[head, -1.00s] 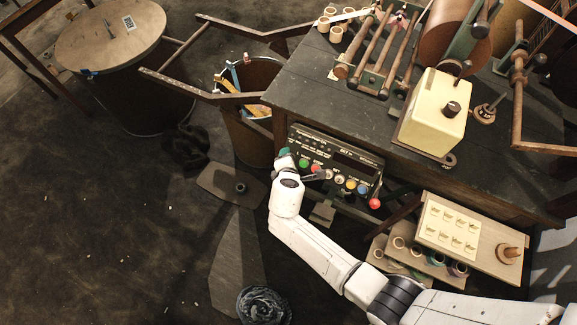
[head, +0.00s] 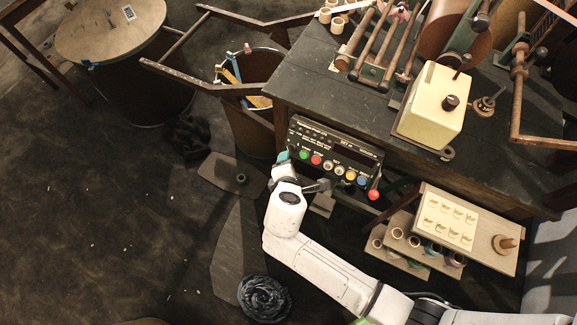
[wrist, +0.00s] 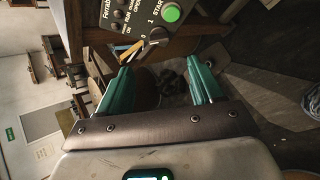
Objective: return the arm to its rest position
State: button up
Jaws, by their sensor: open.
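My white arm (head: 320,268) reaches up from the bottom right in the head view, bent, in front of the bench. My gripper (head: 284,157) is near the left end of the control panel (head: 335,152). In the head view only a bit of green finger shows past the wrist. In the wrist view my gripper (wrist: 161,82) has its two green fingers spread wide, with nothing between them. The panel (wrist: 140,20) with its green button lies ahead of the fingers. No contact with the panel is visible.
The dark bench (head: 330,85) carries rollers and a cream box (head: 431,105). A bin (head: 250,125) stands left of it. A board (head: 468,230) with labels is at the lower right. A black coil (head: 264,298) lies on the floor. The floor at left is mostly open.

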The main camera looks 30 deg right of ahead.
dwell(0.3)
jog(key=s+d+r+m+g, duration=0.2)
jog(key=s+d+m+g, duration=0.3)
jog(key=s+d+m, duration=0.55)
jog(key=s+r+m+g+y, duration=0.1)
jog(key=s+r+m+y, duration=0.1)
jog(key=s, duration=0.4)
jog(key=s+r+m+g+y, duration=0.1)
jog(key=s+r+m+y, duration=0.1)
jog(key=s, duration=0.4)
jog(key=shift+d+r+m+y, duration=0.35)
jog(key=shift+r+m, duration=0.4)
jog(key=shift+m, duration=0.5)
